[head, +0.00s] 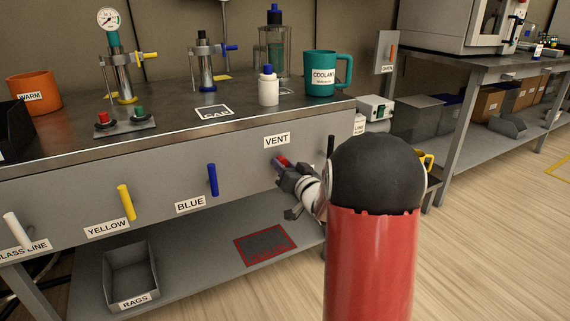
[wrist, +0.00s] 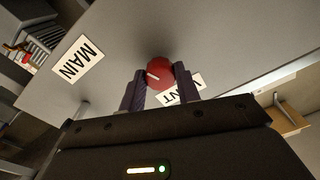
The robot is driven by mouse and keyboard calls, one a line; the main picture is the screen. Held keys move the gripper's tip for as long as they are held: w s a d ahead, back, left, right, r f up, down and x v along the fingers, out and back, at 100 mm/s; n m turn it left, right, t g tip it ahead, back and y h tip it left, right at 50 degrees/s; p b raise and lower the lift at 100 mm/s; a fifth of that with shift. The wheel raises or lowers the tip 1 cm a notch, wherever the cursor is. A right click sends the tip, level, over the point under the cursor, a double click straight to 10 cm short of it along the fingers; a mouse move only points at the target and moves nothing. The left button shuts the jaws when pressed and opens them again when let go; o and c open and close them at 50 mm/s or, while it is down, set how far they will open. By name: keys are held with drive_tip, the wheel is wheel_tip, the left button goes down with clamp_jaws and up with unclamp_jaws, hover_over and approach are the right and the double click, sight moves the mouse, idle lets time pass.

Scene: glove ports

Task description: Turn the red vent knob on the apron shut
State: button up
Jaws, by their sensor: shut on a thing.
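The red vent knob (wrist: 159,73) sits on the grey apron under the VENT label (head: 277,140). In the wrist view it is a round red knob with a white pointer mark aimed toward the lower left. My gripper (wrist: 158,82) is at the knob, with one dark finger on each side, shut on it. In the head view my gripper (head: 281,166) reaches the apron just below the VENT label, and only a little red of the knob shows there. My arm hides part of the apron's right end. The VENT label is partly covered by a finger in the wrist view.
On the apron to the left are blue (head: 212,180), yellow (head: 126,202) and white (head: 17,230) handles. A MAIN label (wrist: 80,60) shows in the wrist view. A white bottle (head: 268,88) and a teal COOLANT mug (head: 322,75) stand on the bench top.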

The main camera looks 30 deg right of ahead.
drive_tip(key=shift+m+p, duration=0.85)
drive_tip(key=shift+m, duration=1.45)
drive_tip(key=o, duration=1)
drive_tip(key=s, duration=0.7)
drive_tip(key=shift+s+d+f, duration=0.15)
drive_tip(key=shift+s+f, duration=0.05)
drive_tip(key=shift+s, duration=0.2)
drive_tip(key=shift+r, duration=0.1)
